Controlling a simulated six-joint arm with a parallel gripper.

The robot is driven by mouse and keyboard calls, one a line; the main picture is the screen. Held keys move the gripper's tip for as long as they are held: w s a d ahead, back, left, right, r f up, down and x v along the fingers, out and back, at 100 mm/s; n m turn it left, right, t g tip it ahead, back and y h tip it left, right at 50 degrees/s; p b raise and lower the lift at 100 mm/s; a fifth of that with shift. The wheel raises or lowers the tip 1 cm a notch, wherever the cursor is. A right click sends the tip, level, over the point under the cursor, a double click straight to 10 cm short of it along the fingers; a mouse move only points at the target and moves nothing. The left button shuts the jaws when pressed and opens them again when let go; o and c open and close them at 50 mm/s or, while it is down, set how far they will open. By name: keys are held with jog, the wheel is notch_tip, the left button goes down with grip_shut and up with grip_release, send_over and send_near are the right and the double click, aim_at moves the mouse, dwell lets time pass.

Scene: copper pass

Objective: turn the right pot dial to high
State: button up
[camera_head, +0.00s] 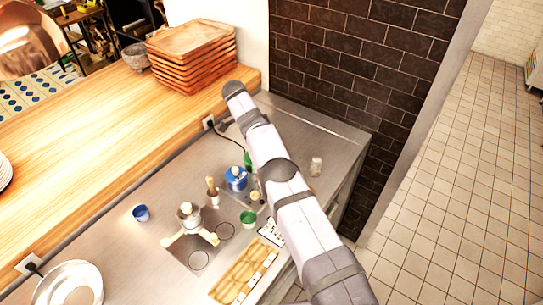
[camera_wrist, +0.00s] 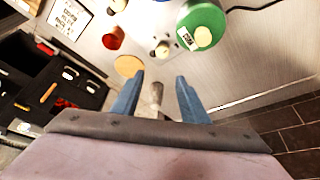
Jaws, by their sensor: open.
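My gripper (camera_wrist: 158,82) shows in the wrist view with its two blue fingers apart and nothing held between them. A green pot (camera_wrist: 203,18) with a pale label and a cream top stands beyond the right fingertip. A small pale knob with a dark part (camera_wrist: 162,49), perhaps a dial, sits beside it; its setting is too small to read. Another small knob (camera_wrist: 117,5) is farther left. In the head view a blue pot (camera_head: 236,180) stands left of the green pot (camera_head: 248,160), which my arm partly hides. My gripper is hidden there.
A red cup (camera_wrist: 113,37), a tan disc (camera_wrist: 128,66) and a sign card (camera_wrist: 70,18) are left. A black cable (camera_wrist: 255,8) runs behind.

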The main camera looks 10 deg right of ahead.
jog(key=s+d+r+m+t+b, duration=0.2)
jog(key=d+r+b, duration=0.55)
jog(key=r, duration=0.35)
jog(key=s+a+f+n+y+b, duration=0.1)
jog(key=s+a+f+n+y, duration=0.15)
jog(key=f+n, duration=0.35)
jog(key=s+a+f+n+y+b, duration=0.1)
jog(key=s+a+f+n, duration=0.1)
jog(key=s+f+n, duration=0.45)
jog(key=w+a+f+n+t, duration=0.1)
jog(key=w+n+t, duration=0.1)
jog(key=w+n, duration=0.5)
jog(key=shift+w+a+f+t+y, duration=0.15)
jog(key=shift+w+a+t+y, duration=0.1)
jog(key=shift+t+y, duration=0.2)
jog(key=shift+n, duration=0.25)
